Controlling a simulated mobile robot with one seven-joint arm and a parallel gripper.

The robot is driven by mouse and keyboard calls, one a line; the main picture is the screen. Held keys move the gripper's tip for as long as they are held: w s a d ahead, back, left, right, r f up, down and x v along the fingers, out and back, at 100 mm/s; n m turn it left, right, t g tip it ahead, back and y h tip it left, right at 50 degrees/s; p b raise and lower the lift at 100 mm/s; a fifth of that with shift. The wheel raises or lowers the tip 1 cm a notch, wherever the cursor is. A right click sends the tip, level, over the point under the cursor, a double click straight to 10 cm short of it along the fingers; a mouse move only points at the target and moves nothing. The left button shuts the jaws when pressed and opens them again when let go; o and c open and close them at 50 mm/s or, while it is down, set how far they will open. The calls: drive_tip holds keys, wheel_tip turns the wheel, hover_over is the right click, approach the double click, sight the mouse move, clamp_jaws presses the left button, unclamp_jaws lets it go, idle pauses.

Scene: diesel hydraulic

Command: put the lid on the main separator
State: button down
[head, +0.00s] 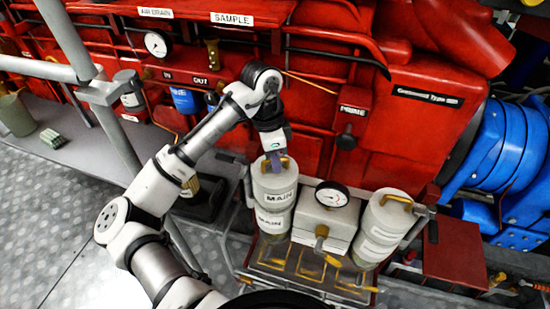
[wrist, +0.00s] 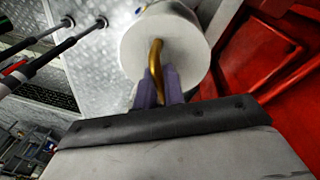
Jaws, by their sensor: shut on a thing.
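The lid (head: 272,183) is a pale cylinder marked MAIN, with a brass handle. My gripper (head: 277,163) is above it, its purple fingers shut on the handle. In the wrist view the lid's round white top (wrist: 188,40) faces me, and the handle (wrist: 155,62) stands between the fingers of my gripper (wrist: 158,82). The main separator (head: 272,222), a pale cylinder also marked MAIN, is directly under the lid. The two look roughly in line. I cannot tell whether the lid touches it or hangs just above; the separator's opening is hidden.
A pale box with a round gauge (head: 332,195) stands right beside the main separator. Beyond it is a second pale cylinder (head: 378,232) with a brass handle. Red machinery (head: 330,100) rises close behind. A metal railing (head: 85,75) stands at the left.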

drive_tip(key=shift+f+b, duration=0.8)
drive_tip(key=shift+f, duration=0.7)
idle(0.7)
drive_tip(key=c, duration=1.4)
unclamp_jaws()
drive_tip(key=shift+r, duration=0.1)
drive_tip(key=r, duration=0.4)
drive_tip(key=w+a+r, duration=0.1)
drive_tip(key=r, duration=0.2)
drive_tip(key=shift+r, duration=0.1)
drive_tip(key=shift+s, duration=0.1)
